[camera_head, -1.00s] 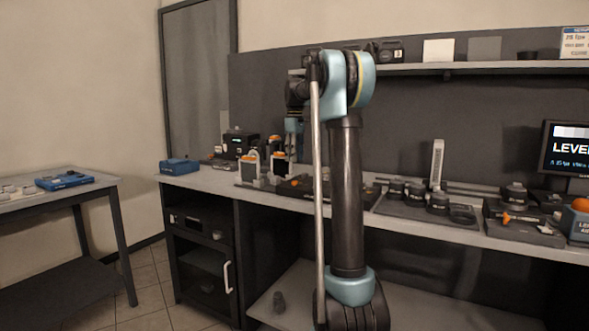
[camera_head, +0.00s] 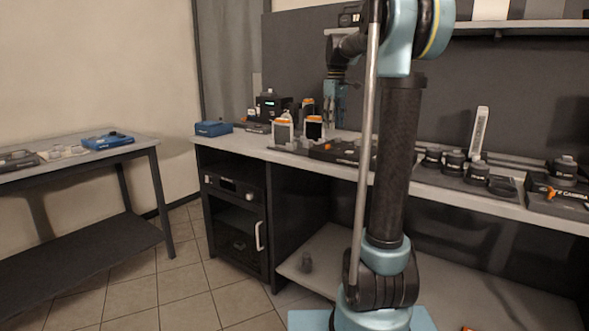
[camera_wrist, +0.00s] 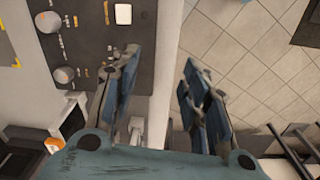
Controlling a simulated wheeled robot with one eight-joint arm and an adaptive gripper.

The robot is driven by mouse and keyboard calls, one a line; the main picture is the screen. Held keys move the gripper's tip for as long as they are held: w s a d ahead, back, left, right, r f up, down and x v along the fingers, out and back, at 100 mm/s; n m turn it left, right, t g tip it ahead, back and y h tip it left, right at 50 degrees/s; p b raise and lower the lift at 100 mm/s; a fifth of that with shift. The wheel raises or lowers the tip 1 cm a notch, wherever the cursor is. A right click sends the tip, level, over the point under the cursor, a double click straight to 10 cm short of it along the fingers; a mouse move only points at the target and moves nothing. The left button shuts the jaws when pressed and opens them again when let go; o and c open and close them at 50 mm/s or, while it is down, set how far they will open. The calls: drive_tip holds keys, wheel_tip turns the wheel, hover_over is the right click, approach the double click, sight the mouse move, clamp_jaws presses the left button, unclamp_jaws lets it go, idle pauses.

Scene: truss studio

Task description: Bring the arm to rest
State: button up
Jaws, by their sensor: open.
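My arm (camera_head: 401,150) stands upright in the head view, its upper link bent over to the left at the top. My gripper (camera_head: 335,108) hangs from it in front of the back wall, above the bench; its tips are hard to make out there. In the wrist view my gripper (camera_wrist: 160,62) is open, with its two blue-and-grey fingers apart and nothing between them. Behind the fingers lie the edge of a pale surface and the tiled floor.
The long bench (camera_head: 275,154) carries several bottles, trays and a blue box (camera_head: 213,128). A side table (camera_head: 70,152) stands at the left. A dark cabinet (camera_head: 234,212) is under the bench. Tiled floor (camera_head: 180,270) between them is clear. A panel with knobs (camera_wrist: 90,45) shows in the wrist view.

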drive_tip(key=s+d+f+m+t, duration=0.1)
drive_tip(key=s+f+m, duration=0.3)
drive_tip(key=s+f, duration=1)
drive_tip(key=s+d+f+m, duration=0.1)
drive_tip(key=s+f+m, duration=0.3)
drive_tip(key=s+f, duration=1.1)
drive_tip(key=s, duration=0.9)
drive_tip(key=shift+d+f+m+t, duration=0.25)
drive_tip(key=shift+f+m+t, duration=0.05)
drive_tip(key=shift+m+t, duration=0.1)
drive_tip(key=shift+w+f, duration=0.2)
drive_tip(key=shift+w, duration=0.3)
